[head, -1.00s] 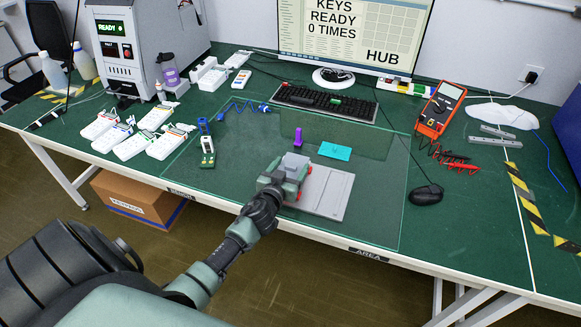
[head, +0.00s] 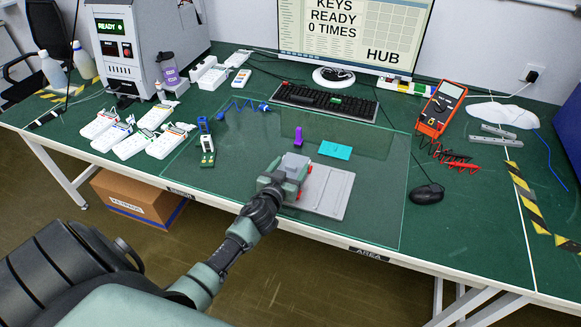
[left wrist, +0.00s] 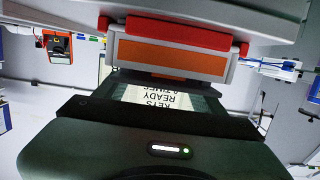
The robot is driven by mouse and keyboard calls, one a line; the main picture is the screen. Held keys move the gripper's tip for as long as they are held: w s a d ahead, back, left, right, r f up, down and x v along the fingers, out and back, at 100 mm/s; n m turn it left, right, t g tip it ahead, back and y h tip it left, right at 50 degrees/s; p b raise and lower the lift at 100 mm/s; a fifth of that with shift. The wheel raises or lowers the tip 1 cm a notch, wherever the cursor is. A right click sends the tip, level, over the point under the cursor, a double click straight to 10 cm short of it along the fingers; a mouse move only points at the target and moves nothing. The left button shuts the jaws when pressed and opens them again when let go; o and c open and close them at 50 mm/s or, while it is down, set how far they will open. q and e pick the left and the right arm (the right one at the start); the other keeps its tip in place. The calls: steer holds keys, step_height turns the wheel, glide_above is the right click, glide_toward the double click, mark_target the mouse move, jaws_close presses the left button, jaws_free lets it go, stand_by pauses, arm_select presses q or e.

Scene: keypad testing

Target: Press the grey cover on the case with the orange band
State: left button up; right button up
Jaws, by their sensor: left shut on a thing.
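My left gripper (head: 289,179) is low over the near edge of the glass-like mat, shut on a pale grey piece that I take for the grey cover (head: 295,163). Red parts show beside its fingers. In the left wrist view, an orange band (left wrist: 168,58) with a pale grey border lies straight ahead of the gripper, against a red bar (left wrist: 170,33). The case under it is mostly hidden by the gripper. I cannot tell whether the cover is seated. My right gripper is not in view.
A flat grey plate (head: 326,194) lies just right of the gripper. Several white cases (head: 132,147) are at left. A mouse (head: 428,193) and a multimeter (head: 441,108) are at right.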

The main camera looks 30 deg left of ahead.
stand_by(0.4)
arm_select(q)
steer(key=o, duration=1.4)
steer(key=shift+f, duration=0.1)
steer(key=shift+r+p, duration=0.45)
steer(key=shift+r, duration=0.1)
steer(key=shift+r+p, duration=2.9)
steer(key=shift+r, duration=0.1)
